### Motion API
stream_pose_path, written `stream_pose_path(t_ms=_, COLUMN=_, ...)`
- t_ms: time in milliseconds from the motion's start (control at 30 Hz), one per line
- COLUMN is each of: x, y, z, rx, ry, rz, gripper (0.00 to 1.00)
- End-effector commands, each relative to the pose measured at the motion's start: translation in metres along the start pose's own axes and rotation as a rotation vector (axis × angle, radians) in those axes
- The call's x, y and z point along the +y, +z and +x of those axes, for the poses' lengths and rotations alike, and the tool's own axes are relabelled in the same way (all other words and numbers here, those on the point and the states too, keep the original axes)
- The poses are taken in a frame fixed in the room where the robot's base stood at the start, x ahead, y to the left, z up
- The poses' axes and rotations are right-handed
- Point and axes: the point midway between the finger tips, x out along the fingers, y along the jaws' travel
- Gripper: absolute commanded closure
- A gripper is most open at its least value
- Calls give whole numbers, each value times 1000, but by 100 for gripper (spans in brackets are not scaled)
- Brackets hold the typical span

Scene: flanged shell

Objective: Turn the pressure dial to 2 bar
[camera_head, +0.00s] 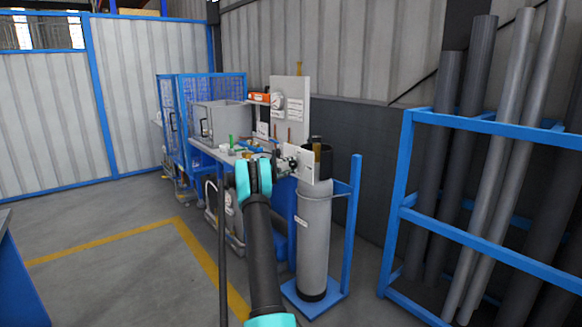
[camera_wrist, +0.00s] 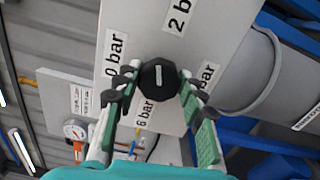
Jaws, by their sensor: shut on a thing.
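The pressure dial (camera_wrist: 158,80) is a black faceted knob on a pale panel (camera_wrist: 215,28). A short light mark on it runs roughly up and down in the wrist view; which end points cannot be told. Around it are labels: "0 bar" (camera_wrist: 115,52) at left, "2 bar" (camera_wrist: 180,15) above right, "6 bar" (camera_wrist: 143,110) below left, and a partly hidden bar label (camera_wrist: 207,75) at right. My gripper (camera_wrist: 158,88) has a finger on each side of the dial and is shut on it. In the head view, my gripper (camera_head: 287,164) reaches the panel (camera_head: 300,160); the dial is hidden there.
A grey cylinder (camera_head: 313,235) stands in a blue stand (camera_head: 352,215) beside the panel. A cluttered bench (camera_head: 215,153) with a round gauge (camera_head: 277,100) is behind. A blue rack of pipes (camera_head: 480,235) is at right. The floor at left is open.

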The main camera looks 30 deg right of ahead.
Motion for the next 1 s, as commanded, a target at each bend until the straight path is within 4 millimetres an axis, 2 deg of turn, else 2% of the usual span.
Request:
stream_pose_path(t_ms=200, x=-2, y=0, z=-1, rx=-2, ry=-2, rz=167, gripper=89)
stream_pose_path(t_ms=500, x=-3, y=0, z=-1, rx=-3, ry=-3, rz=314, gripper=89)
stream_pose_path(t_ms=1000, x=-3, y=0, z=-1, rx=-4, ry=-3, rz=364, gripper=89)
